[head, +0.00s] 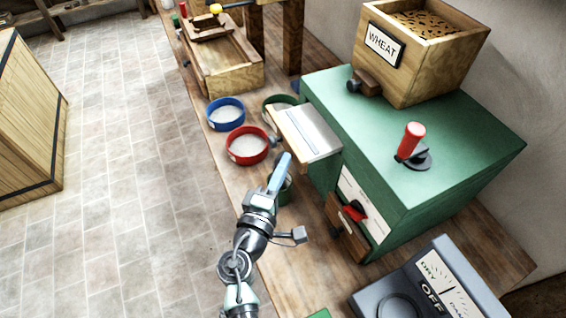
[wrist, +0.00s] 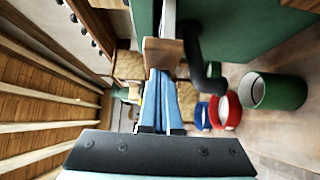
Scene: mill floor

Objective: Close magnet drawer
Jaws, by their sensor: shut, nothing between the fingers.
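The magnet drawer (head: 312,128) sticks out of the upper left side of the green mill cabinet (head: 455,140), with a pale metal tray and a wooden front. My gripper (head: 285,157) is shut and empty, its blue fingers close to the drawer's front end. In the wrist view the fingertips (wrist: 163,72) lie right at a wooden block (wrist: 163,50) that looks like the drawer's front; I cannot tell whether they touch. A dark curved handle (wrist: 203,68) is beside them.
A blue tin (head: 226,108) and a red tin (head: 248,150) stand on the bench left of the drawer. A green tin (wrist: 275,90) is near the fingers. Open floor lies left.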

